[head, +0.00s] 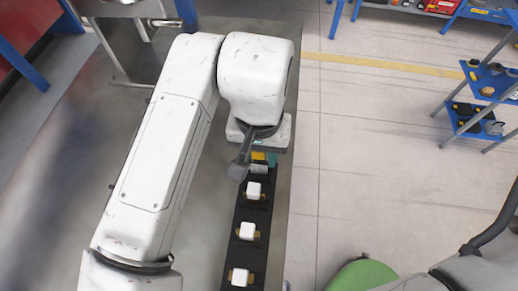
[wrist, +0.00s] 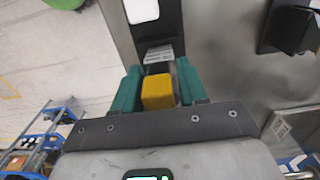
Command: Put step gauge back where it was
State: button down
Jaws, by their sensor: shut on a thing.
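My gripper (wrist: 159,76) has its two teal fingers shut on a yellow block, which I take to be the step gauge (wrist: 158,92). A grey metallic stepped piece (wrist: 158,54) shows just beyond the yellow block; I cannot tell if it is part of the same thing. In the head view the yellow of the step gauge (head: 258,156) shows below my wrist, at the far end of a black strip (head: 238,211). I cannot tell whether it touches the strip.
White blocks (head: 253,190) stand in a row on the black strip, each on a yellowish holder. The strip lies on a grey metal table (head: 203,240) near its right edge. A blue shelf (head: 482,95) stands at the right; a green round thing (head: 362,275) is at lower right.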

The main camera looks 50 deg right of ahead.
jog(key=shift+f, duration=0.1)
jog(key=c, duration=0.5)
grip_release()
notch_tip(320, 180, up, 11)
jog(key=shift+f+p, duration=0.1)
jog(key=shift+p, duration=0.25)
